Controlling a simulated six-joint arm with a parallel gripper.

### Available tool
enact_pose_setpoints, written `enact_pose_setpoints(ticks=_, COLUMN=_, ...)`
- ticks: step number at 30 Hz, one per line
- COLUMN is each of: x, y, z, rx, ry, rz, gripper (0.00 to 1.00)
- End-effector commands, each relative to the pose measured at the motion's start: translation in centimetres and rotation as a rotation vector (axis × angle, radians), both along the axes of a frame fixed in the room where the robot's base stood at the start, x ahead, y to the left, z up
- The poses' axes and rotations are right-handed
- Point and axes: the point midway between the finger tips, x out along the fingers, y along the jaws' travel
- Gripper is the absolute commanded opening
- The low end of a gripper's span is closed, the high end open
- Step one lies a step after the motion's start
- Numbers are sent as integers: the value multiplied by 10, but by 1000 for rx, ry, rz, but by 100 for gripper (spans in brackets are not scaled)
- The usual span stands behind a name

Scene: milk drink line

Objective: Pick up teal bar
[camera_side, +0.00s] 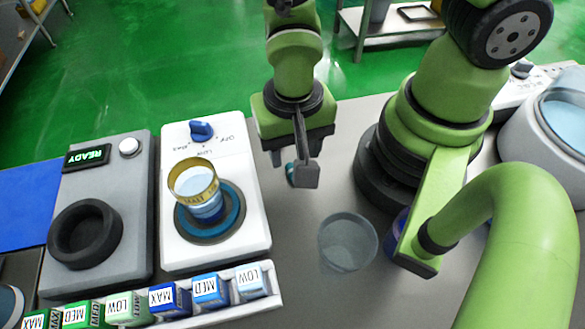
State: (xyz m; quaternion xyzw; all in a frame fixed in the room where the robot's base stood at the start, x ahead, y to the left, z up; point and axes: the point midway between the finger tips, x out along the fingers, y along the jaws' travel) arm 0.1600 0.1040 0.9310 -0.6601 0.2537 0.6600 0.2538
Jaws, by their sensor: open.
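A small teal piece (289,171), which looks like the teal bar, shows just left of a grey finger of my gripper (300,176). Most of it is hidden by the finger, so its full shape and what it rests on cannot be made out. My gripper points down over the grey table, right of the white heater. Its jaws are open, with the teal piece at the fingertips. I cannot tell whether the piece lies between the fingers or behind them.
The white heater (249,210) with a blue knob carries a yellow-banded cup (194,182). A grey READY unit (138,180) stands left of it. A rack of labelled cubes (262,297) lies in front. A clear cup (347,242) stands near my base. A white pot (522,145) is far right.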

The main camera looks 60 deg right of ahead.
Motion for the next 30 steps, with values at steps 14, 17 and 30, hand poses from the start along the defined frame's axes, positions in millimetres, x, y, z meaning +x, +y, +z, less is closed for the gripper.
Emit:
enact_pose_setpoints(ticks=14, x=-1, y=0, z=-50, rx=-2, ry=3, rz=-1, gripper=48)
enact_pose_setpoints(ticks=17, x=0, y=0, z=-55, rx=-1, ry=2, rz=-1, gripper=48)
enact_pose_setpoints(ticks=30, x=0, y=0, z=-55, rx=0, ry=0, rz=-1, gripper=4)
